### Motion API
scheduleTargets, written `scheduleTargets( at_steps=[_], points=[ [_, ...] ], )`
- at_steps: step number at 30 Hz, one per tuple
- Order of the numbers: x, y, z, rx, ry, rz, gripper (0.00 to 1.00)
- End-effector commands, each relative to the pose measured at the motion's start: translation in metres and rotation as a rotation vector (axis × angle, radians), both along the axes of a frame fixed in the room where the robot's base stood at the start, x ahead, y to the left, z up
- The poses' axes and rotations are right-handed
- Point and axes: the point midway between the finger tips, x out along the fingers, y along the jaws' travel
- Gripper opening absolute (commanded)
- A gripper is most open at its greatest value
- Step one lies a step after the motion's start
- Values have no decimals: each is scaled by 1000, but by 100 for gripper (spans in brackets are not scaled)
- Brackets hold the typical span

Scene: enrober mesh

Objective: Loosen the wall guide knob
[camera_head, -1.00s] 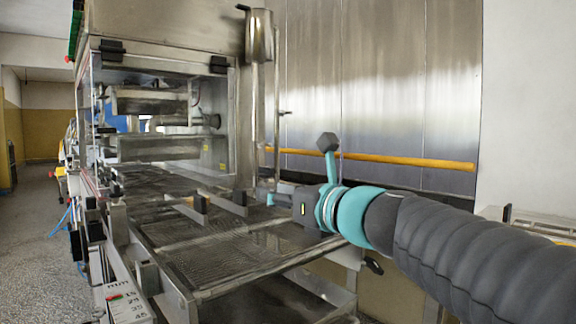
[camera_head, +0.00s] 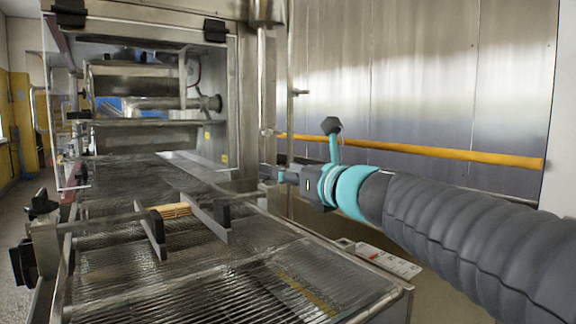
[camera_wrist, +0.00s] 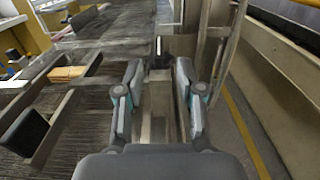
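My gripper (camera_head: 268,173) is at the right side of the mesh belt, level with the machine's opening. In the wrist view my gripper (camera_wrist: 157,76) is open, its two fingers well apart. A small dark fitting (camera_wrist: 160,61) with a thin upright bright strip shows between and just beyond the fingertips, above a metal rail. I cannot tell whether it is the wall guide knob or whether the fingers touch it. Two guide plates with black ends stand over the belt: the left black end (camera_head: 157,221) and the right black end (camera_head: 222,212).
The mesh belt (camera_head: 190,285) fills the foreground. Black knobs (camera_head: 42,204) stick out at its left edge. A tan ribbed block (camera_head: 172,210) lies between the guide plates. A yellow rail (camera_head: 420,151) runs along the metal wall. A panel with buttons (camera_head: 385,261) is below my arm.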

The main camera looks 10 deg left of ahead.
Motion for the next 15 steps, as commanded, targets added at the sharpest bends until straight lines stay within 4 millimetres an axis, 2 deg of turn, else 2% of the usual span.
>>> scheduleTargets(
  at_steps=[6,15],
  points=[
    [26,33,0,-1,2,4,38],
    [48,58,0,0,0,2,38]
  ],
)
